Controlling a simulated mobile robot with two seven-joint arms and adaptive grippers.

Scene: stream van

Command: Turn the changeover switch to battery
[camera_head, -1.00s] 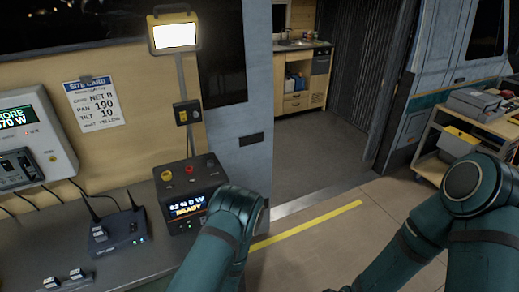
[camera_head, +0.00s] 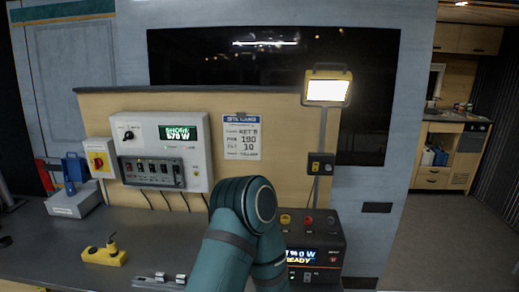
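The changeover switch appears to be the small black rotary knob (camera_head: 129,135) at the upper left of the grey wall panel (camera_head: 201,153). The panel's lit green display (camera_head: 180,133) reads SHORE and what looks like 570 W. The knob is small and its pointer direction is hard to read. Neither gripper shows. The knob is unobstructed and nothing touches it.
A black power unit (camera_head: 313,247) is right of my arm. A blue-handled device (camera_head: 74,188), a yellow item (camera_head: 104,253) and a small silver item (camera_head: 160,279) are on the grey counter (camera_head: 140,228).

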